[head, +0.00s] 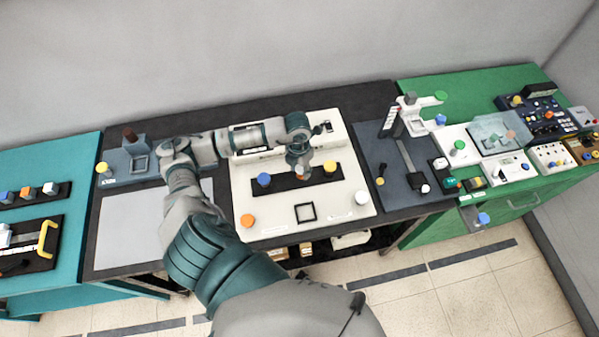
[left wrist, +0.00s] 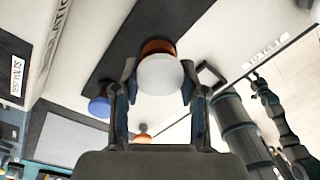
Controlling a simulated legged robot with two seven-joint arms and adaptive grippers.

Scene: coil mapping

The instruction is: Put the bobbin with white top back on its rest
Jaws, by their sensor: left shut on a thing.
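The bobbin with the white top (left wrist: 160,74) has a copper-coloured body and sits between the two fingers of my left gripper (left wrist: 155,95) in the left wrist view. In the head view my left gripper (head: 300,168) points down over the middle of the black rest strip (head: 288,183), and it mostly hides the bobbin. The strip also shows behind the bobbin in the left wrist view (left wrist: 118,60). I cannot tell whether the bobbin touches the strip.
The white board (head: 280,228) carries an orange knob (head: 248,220), a white knob (head: 362,198) and a black square frame (head: 305,212).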

